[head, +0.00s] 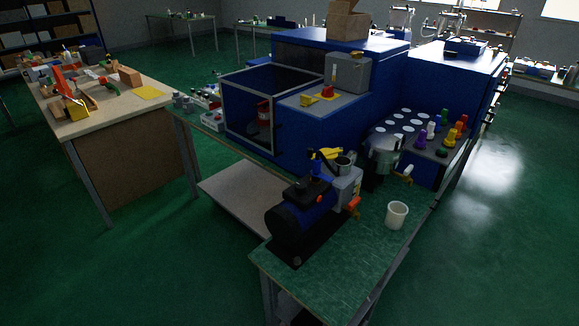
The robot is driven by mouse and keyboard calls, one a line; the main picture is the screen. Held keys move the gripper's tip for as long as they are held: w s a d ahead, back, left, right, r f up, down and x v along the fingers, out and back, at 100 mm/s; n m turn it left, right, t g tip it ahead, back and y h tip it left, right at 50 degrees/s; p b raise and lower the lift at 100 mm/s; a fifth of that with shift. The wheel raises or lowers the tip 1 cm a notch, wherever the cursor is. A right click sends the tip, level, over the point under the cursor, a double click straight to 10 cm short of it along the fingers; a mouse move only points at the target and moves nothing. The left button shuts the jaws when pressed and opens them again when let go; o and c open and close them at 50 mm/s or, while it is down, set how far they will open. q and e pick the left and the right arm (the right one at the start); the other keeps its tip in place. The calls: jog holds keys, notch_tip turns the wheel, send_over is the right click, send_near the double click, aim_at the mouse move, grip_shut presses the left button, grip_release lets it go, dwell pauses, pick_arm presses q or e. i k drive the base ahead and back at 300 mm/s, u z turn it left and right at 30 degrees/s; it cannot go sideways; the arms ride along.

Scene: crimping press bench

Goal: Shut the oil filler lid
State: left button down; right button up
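A blue and black motor unit (301,208) stands on the green-topped bench (385,243) in the front middle. At its back right is a grey box (346,186) with a short round neck (343,162) on top, whose inside looks dark. A yellow piece (324,153) beside the neck, to its left, looks like a raised lid; it is small, and I cannot tell its hinge or exact angle. Neither my left nor my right gripper is in view.
A white cup (396,214) stands on the bench to the right of the motor unit. A metal pot (382,153) stands behind it, near a panel of coloured knobs (441,134). The blue press (285,121) with its framed guard stands behind. The bench's front right corner is clear.

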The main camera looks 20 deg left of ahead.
aim_at(329, 153)
jog(key=k, duration=0.9)
jog(key=u, duration=0.7)
jog(key=i, duration=0.9)
jog(key=z, duration=0.5)
jog(key=i, duration=0.8)
jog(key=z, duration=0.75)
